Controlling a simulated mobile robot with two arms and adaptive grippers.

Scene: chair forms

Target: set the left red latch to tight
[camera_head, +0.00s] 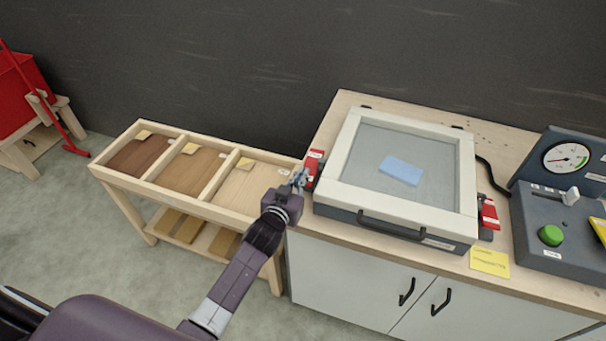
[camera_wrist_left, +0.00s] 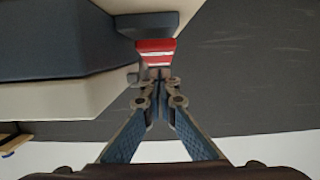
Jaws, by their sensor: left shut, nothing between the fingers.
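The left red latch (camera_head: 313,168) is on the left side of the framed press box (camera_head: 349,138) on the cabinet top. A red and white part of it also shows in the left wrist view (camera_wrist_left: 155,46), just beyond the fingertips. My left gripper (camera_head: 299,180) is shut with nothing in it, close beside the latch; it also shows in the left wrist view (camera_wrist_left: 157,76). I cannot tell whether the fingertips touch the latch. The arm partly hides the latch's near side. A second red latch (camera_head: 489,213) is on the right side of the box. My right gripper is not in view.
A blue sheet (camera_head: 401,169) shows through the box's clear lid. A control panel with a gauge (camera_head: 566,157) and a green button (camera_head: 551,235) stands at the right. A yellow note (camera_head: 490,262) lies in front. A wooden rack (camera_head: 236,216) with veneer sheets stands left of the cabinet.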

